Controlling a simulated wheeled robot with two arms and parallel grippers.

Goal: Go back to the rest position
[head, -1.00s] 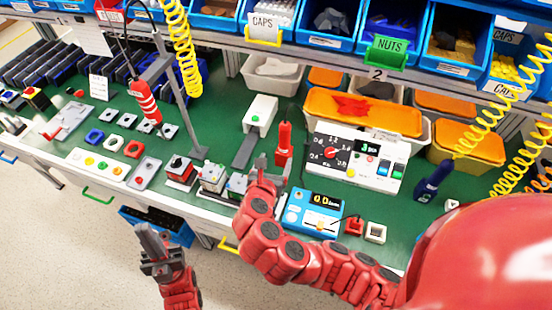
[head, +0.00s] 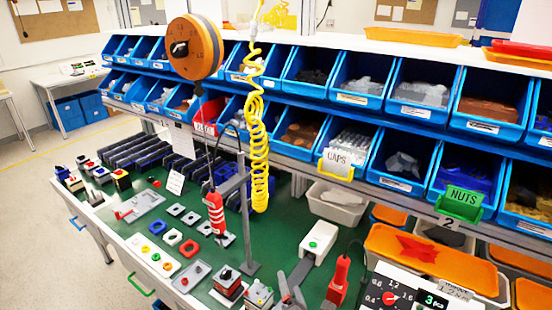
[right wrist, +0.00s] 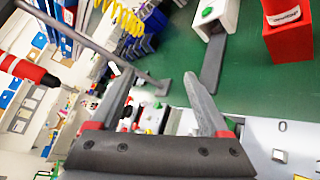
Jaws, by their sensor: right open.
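My right gripper (head: 292,284) shows at the bottom edge of the head view, its grey fingers over the green bench. In the right wrist view its fingers (right wrist: 158,88) are spread with nothing held between them. A rotary switch box with a black knob (head: 228,279) stands on the bench left of this gripper. The rest of my right arm is out of the head view. My left gripper is not in view.
A grey stand (head: 245,215) with a hanging red screwdriver (head: 214,212) rises behind the gripper. A white box with a green button (head: 318,243) and a red holder (head: 339,281) stand to its right. Blue bins (head: 352,97) line the shelves behind.

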